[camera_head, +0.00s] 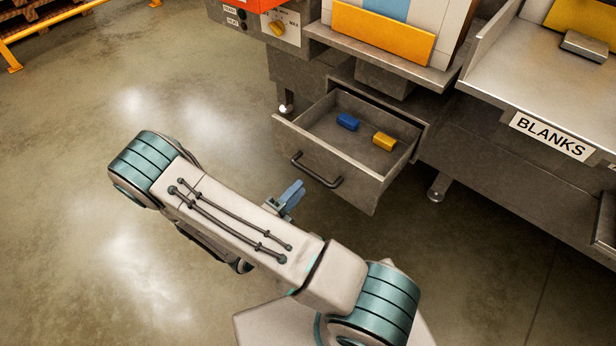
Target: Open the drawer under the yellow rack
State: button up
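A grey metal drawer (358,188) stands pulled out from the bench under the rack with a yellow-orange front panel (382,34). Its dark bar handle (316,171) is on the front face. A blue block (347,121) and a yellow block (384,141) lie inside the drawer. My gripper (291,197) shows only in part, with a blue finger-like piece beyond my forearm. It is in front of the drawer, below and left of the handle, and appears apart from it. My arm hides the rest of it, so its opening does not show.
To the right is a bench with a "BLANKS" label (553,137) and a grey metal piece (585,46) on top. A control box with a yellow knob (277,28) is at upper left of the drawer. Bench legs reach the floor. The concrete floor at left is clear.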

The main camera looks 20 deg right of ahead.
jog(key=v, duration=0.7)
dwell(0.3)
jog(key=s+d+r+n+g+y+p, duration=0.2)
jog(key=r+n+y+p, duration=0.3)
jog(key=r+n, duration=0.5)
jog(key=s+d+r+n+g+y+p, duration=0.2)
jog(key=r+n+y+p, duration=0.4)
jog(key=r, duration=1.4)
jog(key=s+d+r+n+g+y+p, duration=0.2)
jog(key=r+n+y+p, duration=0.4)
jog(key=r+n+p, duration=0.3)
notch_tip(320, 180, up, 7)
jog(key=s+n+g, duration=0.1)
jog(key=s+n, duration=0.1)
jog(key=n, duration=0.2)
jog(key=shift+s+f+n, duration=0.2)
jog(key=shift+s+n, duration=0.1)
jog(key=shift+n, duration=0.1)
